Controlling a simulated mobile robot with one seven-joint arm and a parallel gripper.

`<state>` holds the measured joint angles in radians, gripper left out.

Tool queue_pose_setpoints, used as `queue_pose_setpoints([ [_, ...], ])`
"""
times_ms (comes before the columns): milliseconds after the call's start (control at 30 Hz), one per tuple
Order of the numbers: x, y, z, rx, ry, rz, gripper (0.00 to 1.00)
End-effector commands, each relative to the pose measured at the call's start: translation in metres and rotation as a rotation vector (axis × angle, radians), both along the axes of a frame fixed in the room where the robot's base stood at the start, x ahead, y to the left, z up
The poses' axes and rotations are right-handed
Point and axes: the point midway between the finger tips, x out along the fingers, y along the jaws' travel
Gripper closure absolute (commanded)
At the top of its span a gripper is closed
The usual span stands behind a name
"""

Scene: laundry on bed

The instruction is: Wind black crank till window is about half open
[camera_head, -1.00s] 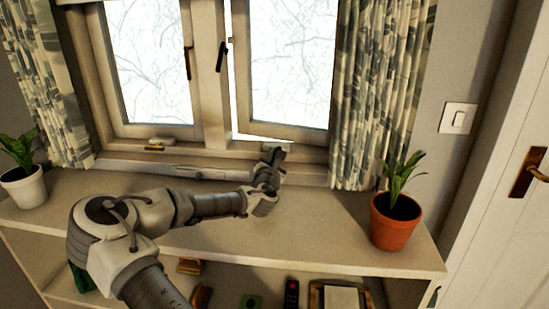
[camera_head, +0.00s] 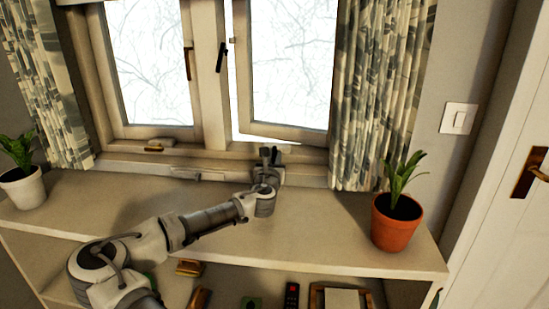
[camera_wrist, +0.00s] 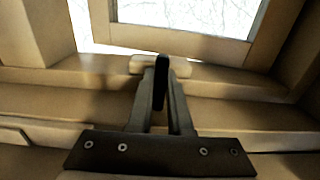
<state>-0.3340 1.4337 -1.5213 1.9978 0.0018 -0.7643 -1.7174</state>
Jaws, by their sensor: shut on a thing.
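The window's right sash (camera_head: 287,133) stands ajar, with a narrow bright gap along its left and bottom edges. Its lower frame also shows in the wrist view (camera_wrist: 185,45). The black crank (camera_wrist: 161,68) is a short dark upright piece in front of a pale block on the sill. My gripper (camera_head: 270,156) is at the sill below this sash. In the wrist view my gripper (camera_wrist: 161,85) is shut on the crank, with one finger on each side.
The left sash (camera_head: 152,131) looks shut. A patterned curtain (camera_head: 382,90) hangs right of the window. A plant in a terracotta pot (camera_head: 395,230) stands on the shelf top at right, another in a white pot (camera_head: 25,188) at left. The shelf top (camera_head: 320,225) between them is clear.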

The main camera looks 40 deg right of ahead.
Motion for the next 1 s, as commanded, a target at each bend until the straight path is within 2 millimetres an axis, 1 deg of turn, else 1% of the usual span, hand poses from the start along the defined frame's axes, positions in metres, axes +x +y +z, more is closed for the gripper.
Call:
queue_pose_setpoints([
  [300, 0.000, 0.000, 0.000, 0.000, 0.002, 0.001, 1.00],
  [333, 0.000, 0.000, 0.000, 0.000, 0.001, 0.001, 0.81],
  [400, 0.000, 0.000, 0.000, 0.000, 0.001, 0.001, 0.68],
  [500, 0.000, 0.000, 0.000, 0.000, 0.001, 0.001, 0.53],
  [833, -0.001, 0.002, 0.000, 0.000, 0.001, 0.000, 0.53],
  [1000, -0.011, 0.015, 0.001, 0.000, 0.001, 0.000, 0.53],
])
